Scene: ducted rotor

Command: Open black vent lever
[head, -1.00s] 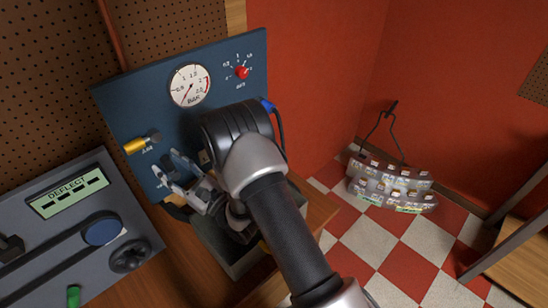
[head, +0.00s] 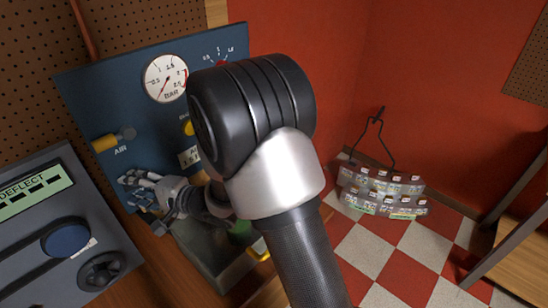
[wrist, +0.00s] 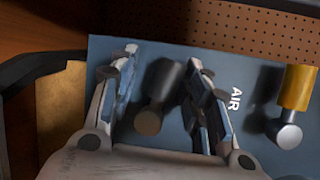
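In the wrist view, the black vent lever (wrist: 164,78) has a dark handle and a dull round pivot end, and sits on the blue panel (wrist: 60,118). My gripper (wrist: 161,56) is open, with one finger on each side of the lever. Gaps show between the handle and both fingers, so it is not gripped. In the head view, my gripper (head: 130,190) is at the lower left of the blue panel (head: 90,100). I cannot make out the black lever there.
A yellow lever (wrist: 298,88) marked AIR is to the right in the wrist view. A pressure gauge (head: 165,78) and a partly hidden red knob (head: 222,64) are above. A grey console (head: 120,240) lies at lower left, and an open grey bin (head: 205,262) is below my wrist.

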